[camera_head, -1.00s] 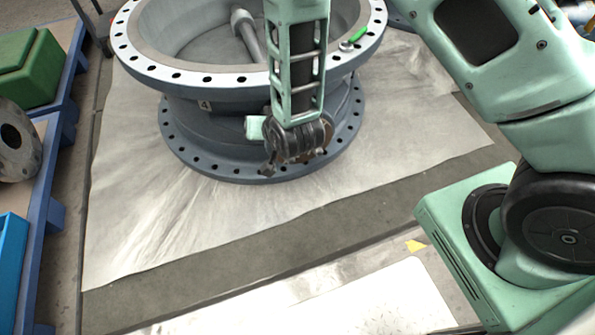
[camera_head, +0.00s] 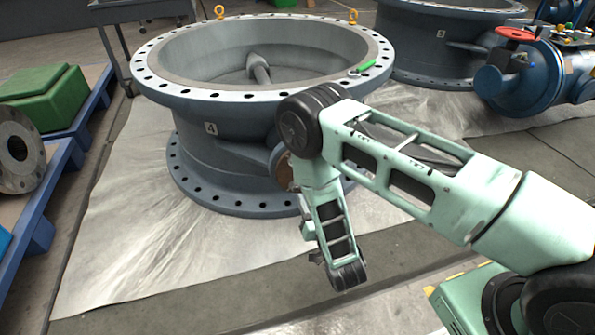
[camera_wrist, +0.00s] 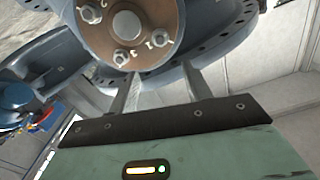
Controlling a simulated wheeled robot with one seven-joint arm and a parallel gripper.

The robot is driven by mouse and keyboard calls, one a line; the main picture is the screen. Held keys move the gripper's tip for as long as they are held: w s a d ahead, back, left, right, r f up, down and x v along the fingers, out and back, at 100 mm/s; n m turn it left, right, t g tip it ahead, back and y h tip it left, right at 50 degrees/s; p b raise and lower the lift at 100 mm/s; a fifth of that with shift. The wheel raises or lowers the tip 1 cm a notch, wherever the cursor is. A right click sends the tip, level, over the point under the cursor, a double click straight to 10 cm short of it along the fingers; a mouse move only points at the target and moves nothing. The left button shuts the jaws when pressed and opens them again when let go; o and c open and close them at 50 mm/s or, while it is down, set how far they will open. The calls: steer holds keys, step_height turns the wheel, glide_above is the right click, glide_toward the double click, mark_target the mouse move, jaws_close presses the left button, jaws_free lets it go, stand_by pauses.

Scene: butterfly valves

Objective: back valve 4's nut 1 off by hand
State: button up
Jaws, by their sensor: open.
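Valve 4 (camera_head: 215,150) is the large grey-blue flanged body in the head view, bearing a plate marked 4. Its brown round cover (camera_head: 284,172) is partly hidden behind my arm. In the wrist view the brown cover (camera_wrist: 150,12) has a pale centre boss and hex nuts around it. One nut (camera_wrist: 159,37) sits right beside a mark that looks like 1, another nut (camera_wrist: 121,57) sits lower, near a 3, and a third (camera_wrist: 90,13) is at upper left. My gripper (camera_wrist: 161,72) is open and empty, its fingers apart below the cover, not around a nut.
A green-handled tool (camera_head: 367,66) lies on the valve's top flange. A second valve (camera_head: 425,45) and a blue machine (camera_head: 525,75) stand at the back right. Pallets with a green block (camera_head: 45,95) and a grey flange ring (camera_head: 20,150) are on the left.

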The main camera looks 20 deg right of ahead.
steer(key=w+b, duration=0.4)
steer(key=w, duration=1)
steer(key=shift+w+b, duration=0.3)
steer(key=shift+w, duration=0.05)
steer(key=c, duration=1)
